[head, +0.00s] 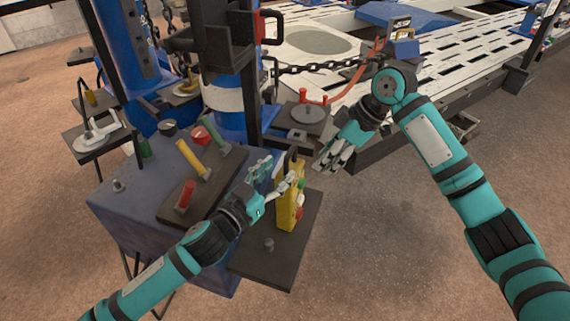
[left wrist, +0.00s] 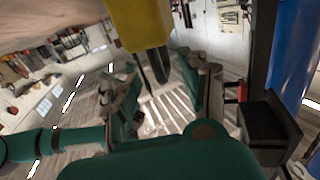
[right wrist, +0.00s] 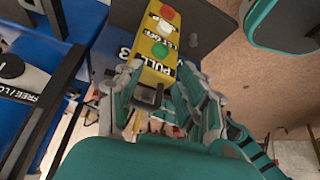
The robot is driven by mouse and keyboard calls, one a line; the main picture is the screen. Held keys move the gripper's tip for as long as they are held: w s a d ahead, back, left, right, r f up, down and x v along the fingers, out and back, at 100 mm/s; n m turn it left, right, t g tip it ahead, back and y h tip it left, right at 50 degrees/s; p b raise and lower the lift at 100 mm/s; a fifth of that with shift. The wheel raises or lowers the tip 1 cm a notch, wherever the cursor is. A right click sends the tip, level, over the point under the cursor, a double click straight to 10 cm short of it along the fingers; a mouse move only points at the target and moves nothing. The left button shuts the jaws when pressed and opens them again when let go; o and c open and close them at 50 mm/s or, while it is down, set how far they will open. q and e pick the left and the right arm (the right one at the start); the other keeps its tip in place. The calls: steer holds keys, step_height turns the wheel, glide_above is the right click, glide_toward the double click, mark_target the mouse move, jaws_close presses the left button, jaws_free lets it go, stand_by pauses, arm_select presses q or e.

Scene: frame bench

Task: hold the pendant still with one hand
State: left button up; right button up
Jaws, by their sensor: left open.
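The pendant (head: 287,208) is a yellow box with coloured buttons and a black loop at its top, standing upright above a dark plate. My left gripper (head: 268,182) is open at the pendant's upper left side; one finger crosses in front of it. In the left wrist view the pendant (left wrist: 140,22) is at the top, its black part reaching down between the spread fingers. My right gripper (head: 338,153) is open, to the right of the pendant and apart from it. The right wrist view shows the pendant (right wrist: 155,45) beyond the fingers, with red, white and green buttons.
A blue bench (head: 135,200) carries a dark board (head: 215,170) with red, yellow and green handles left of the pendant. The dark plate (head: 270,262) lies beneath it. A chain (head: 310,68) hangs behind. Brown floor to the right is clear.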

mark_target(285, 174)
arm_select(q)
steer(key=shift+x, duration=1.9)
steer(key=shift+c, duration=0.4)
jaws_close()
